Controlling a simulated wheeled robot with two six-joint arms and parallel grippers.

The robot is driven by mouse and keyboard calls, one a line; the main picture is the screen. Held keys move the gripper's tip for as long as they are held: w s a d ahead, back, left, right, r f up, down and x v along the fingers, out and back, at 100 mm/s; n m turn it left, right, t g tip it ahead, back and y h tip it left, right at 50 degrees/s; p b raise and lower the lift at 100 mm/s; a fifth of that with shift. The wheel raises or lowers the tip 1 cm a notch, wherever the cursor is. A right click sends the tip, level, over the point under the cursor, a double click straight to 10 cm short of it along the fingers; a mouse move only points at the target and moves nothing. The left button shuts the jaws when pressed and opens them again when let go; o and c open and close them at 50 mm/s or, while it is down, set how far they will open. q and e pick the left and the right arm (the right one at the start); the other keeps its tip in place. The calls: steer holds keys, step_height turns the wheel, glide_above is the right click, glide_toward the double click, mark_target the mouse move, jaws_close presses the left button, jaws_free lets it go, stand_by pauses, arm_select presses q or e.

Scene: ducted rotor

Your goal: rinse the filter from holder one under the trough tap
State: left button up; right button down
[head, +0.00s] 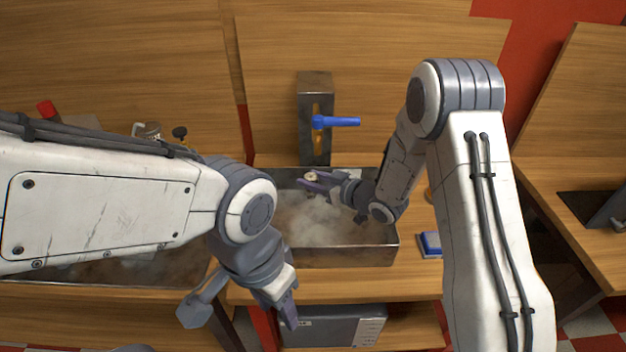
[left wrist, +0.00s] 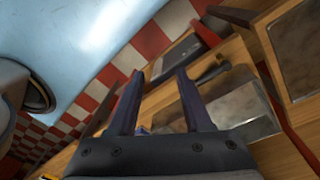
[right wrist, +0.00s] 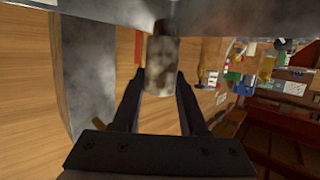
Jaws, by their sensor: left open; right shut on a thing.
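The grey metal trough (head: 345,257) stands on the wooden counter. Its tap (head: 314,90) is a grey post behind it with a blue lever (head: 340,121) pointing right. My right gripper (head: 314,180) is over the trough's back part, in front of and below the lever, shut on the filter (head: 312,175). In the right wrist view the filter (right wrist: 162,66) is a pale, dark-stained cylinder between the fingertips. No water stream is clear to see. My left gripper (head: 290,312) is open and empty, low in front of the counter; its spread fingers show in the left wrist view (left wrist: 158,82).
A blue-topped block (head: 430,243) lies on the counter right of the trough. A grey box (head: 332,330) sits on a shelf below. Small items (head: 147,131) stand at the back left, partly hidden by my left arm.

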arm_select(q)
steer(key=shift+w, duration=0.1)
steer(key=c, duration=0.5)
steer(key=w+d+r+n+t, duration=0.1)
steer(key=w+d+r, duration=0.2)
steer(key=w, duration=0.4)
steer(key=w+d+r+n+t, duration=0.1)
steer(key=w+d+r+t, duration=0.1)
steer(key=w, duration=0.5)
steer(key=w+d+r+n+t, duration=0.1)
steer(key=w+d+r, duration=0.3)
steer(key=w, duration=0.3)
steer(key=shift+w+r+n+t, duration=0.3)
jaws_close()
step_height(320, 180, up, 7)
steer(key=n+t+y, duration=0.1)
steer(key=n+t, duration=0.2)
steer(key=t, duration=0.1)
glide_above(339, 122)
steer(key=s+d, duration=0.2)
steer(key=shift+n, duration=0.3)
steer(key=shift+w+f, duration=0.65)
steer(key=shift+f, duration=0.6)
steer(key=shift+w+f, duration=0.6)
steer(key=shift+f, duration=0.6)
steer(key=shift+w+f, duration=0.65)
steer(key=shift+f, duration=0.6)
